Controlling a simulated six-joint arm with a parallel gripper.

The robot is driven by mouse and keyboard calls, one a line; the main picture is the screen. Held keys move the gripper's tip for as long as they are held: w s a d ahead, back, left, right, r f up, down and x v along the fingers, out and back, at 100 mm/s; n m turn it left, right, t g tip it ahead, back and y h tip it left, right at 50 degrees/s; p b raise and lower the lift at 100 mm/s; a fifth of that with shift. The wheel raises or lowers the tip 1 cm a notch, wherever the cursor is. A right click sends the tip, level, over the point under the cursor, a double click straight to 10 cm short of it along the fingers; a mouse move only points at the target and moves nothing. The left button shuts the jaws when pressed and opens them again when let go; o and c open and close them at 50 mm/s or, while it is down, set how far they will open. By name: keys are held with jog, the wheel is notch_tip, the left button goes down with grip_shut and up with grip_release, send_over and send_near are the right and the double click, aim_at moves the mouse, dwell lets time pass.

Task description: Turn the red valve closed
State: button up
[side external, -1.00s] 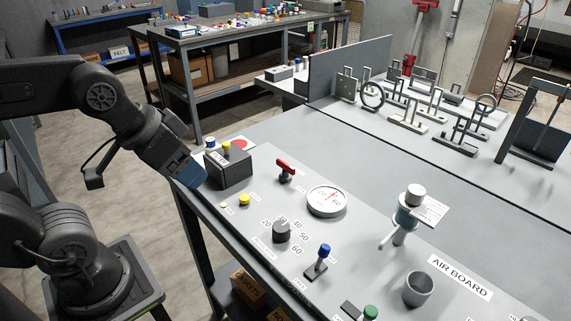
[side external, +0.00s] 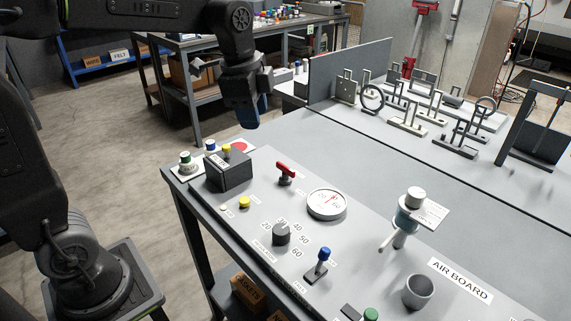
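The red valve (side external: 286,172) is a small red handle on a short dark stem, standing on the grey board between the black box and the round gauge. My gripper (side external: 246,122) hangs above the back left part of the bench, up and left of the valve and apart from it. It points downward. Its fingers are seen edge-on, so I cannot tell whether they are open or shut. Nothing is visibly held.
A black box (side external: 228,169) with a yellow button stands left of the valve, and a round gauge (side external: 327,204) stands right of it. A black dial knob (side external: 281,234) and a blue-topped lever (side external: 321,262) are nearer the front. Metal fixtures stand at the back right.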

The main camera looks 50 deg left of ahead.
aim_at(285, 166)
jog(key=w+a+f+m+g, duration=0.2)
jog(key=w+f+m, duration=0.4)
jog(key=w, duration=0.4)
jog(key=shift+m, duration=0.5)
notch_tip(285, 166, down, 12)
jog(key=shift+f, duration=0.2)
jog(key=shift+c, duration=0.4)
grip_shut()
